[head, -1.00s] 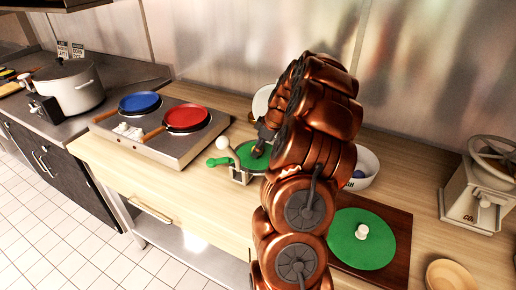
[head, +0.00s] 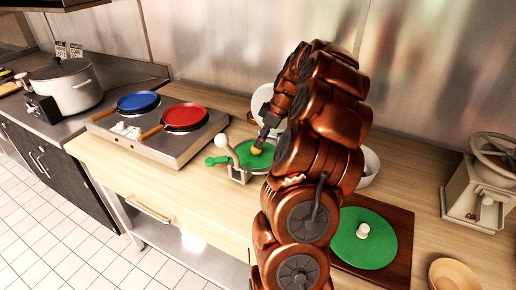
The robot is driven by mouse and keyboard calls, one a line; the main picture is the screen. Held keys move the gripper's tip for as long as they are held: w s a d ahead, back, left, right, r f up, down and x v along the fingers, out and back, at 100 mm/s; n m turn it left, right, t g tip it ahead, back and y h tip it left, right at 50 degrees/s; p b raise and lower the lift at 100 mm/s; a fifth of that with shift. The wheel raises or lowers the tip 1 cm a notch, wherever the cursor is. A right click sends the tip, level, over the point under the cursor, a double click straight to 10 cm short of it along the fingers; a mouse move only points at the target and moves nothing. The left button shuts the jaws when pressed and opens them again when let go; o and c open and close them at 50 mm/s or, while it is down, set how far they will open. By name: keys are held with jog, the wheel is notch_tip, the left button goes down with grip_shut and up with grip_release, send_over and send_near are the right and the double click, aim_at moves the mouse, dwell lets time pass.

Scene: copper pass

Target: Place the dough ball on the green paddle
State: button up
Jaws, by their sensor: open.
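A small yellow dough ball (head: 257,150) sits on the green paddle (head: 244,158), a round green disc with a green handle at its left, on the wooden counter. My gripper (head: 261,141) is just above the ball, pointing down at it, and is open. The fingertips are small in this view, and I cannot tell whether they still touch the ball. My copper arm hides the right edge of the paddle.
A stove with blue (head: 138,101) and red pans (head: 185,117) is left. Behind my arm are a white plate (head: 261,97) and bowl (head: 371,163). A green disc (head: 347,247) lies on a brown board at right.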

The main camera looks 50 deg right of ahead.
jog(key=b+v, duration=0.2)
jog(key=v, duration=0.5)
jog(key=shift+r, duration=0.15)
jog(key=shift+s, duration=0.1)
dwell(0.4)
